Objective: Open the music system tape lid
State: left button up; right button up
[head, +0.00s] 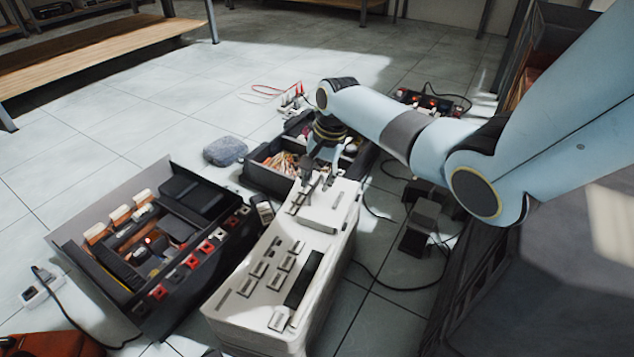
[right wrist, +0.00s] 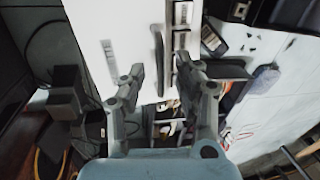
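The white music system (head: 262,303) lies on the tiled floor, its top face up, with rows of buttons and a long black strip. A raised pale panel (head: 335,208) at its far end looks like the tape lid; it appears closed. My right gripper (head: 318,183) is over this far end, pointing down. In the right wrist view, the gripper (right wrist: 160,66) has its fingers apart, with the white casing (right wrist: 105,25) and a strip of buttons (right wrist: 182,14) close beyond the tips. I cannot tell whether a finger touches the lid. My left gripper is out of view.
An open black box of electronic parts (head: 185,235) stands left of the music system. A dark tray of small items (head: 268,180) is behind it. Dark blocks and cables (head: 422,222) lie to the right. Clear floor (head: 120,130) lies at the back left.

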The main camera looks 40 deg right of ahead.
jog(key=shift+f, duration=0.15)
grip_shut()
dwell(0.4)
